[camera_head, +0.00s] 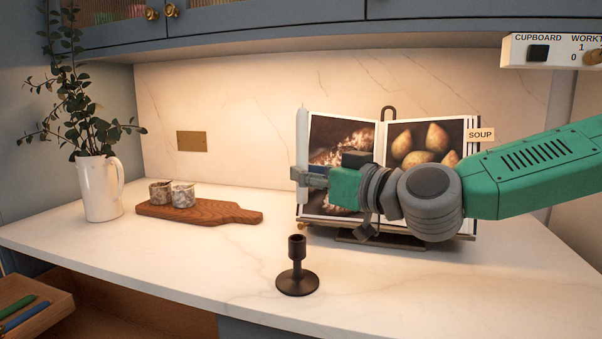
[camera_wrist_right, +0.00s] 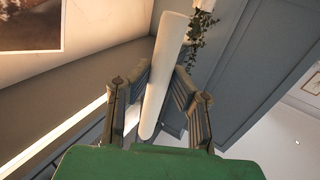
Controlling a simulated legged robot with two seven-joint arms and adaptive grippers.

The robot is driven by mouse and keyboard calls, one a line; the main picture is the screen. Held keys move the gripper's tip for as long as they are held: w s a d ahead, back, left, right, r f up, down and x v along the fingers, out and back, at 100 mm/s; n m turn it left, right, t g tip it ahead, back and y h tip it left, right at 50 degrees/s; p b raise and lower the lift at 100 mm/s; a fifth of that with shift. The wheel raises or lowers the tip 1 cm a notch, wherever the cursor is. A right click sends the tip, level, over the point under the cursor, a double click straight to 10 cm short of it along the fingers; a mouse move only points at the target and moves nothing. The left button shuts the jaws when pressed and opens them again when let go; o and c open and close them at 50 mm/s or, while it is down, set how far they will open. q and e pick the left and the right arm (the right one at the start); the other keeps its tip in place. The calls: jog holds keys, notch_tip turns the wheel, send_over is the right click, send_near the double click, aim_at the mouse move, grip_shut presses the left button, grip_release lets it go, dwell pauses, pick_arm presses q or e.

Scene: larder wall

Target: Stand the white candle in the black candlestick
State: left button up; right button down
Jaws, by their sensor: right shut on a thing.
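The white candle (camera_head: 302,145) is upright in the head view, in front of the left edge of the open book. My right gripper (camera_head: 304,177) is shut on it and holds it above the worktop. In the right wrist view the candle (camera_wrist_right: 165,75) stands between the two fingers of the gripper (camera_wrist_right: 160,95). The black candlestick (camera_head: 297,268) stands upright on the worktop near its front edge, its cup empty as far as I can see. It is below and nearer than the candle, apart from it. My left gripper is not in view.
An open cookbook (camera_head: 407,147) on a stand is behind my right arm. A wooden board (camera_head: 225,213) with two small cups and a white jug (camera_head: 101,190) with leafy stems are at the left. An open drawer (camera_head: 50,299) is at lower left. Worktop around the candlestick is clear.

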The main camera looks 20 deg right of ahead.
jog(key=f+b, duration=0.1)
jog(key=a+f+b, duration=0.1)
jog(key=f, duration=0.1)
jog(key=a+f+b, duration=0.1)
jog(key=f+b, duration=0.1)
jog(key=shift+s, duration=0.1)
jog(key=shift+d+f, duration=0.1)
jog(key=shift+d, duration=0.15)
jog(key=shift+d+f, duration=0.2)
jog(key=shift+d, duration=0.2)
jog(key=shift+a+r, duration=0.1)
jog(key=shift+a, duration=0.45)
jog(key=shift+d, duration=0.65)
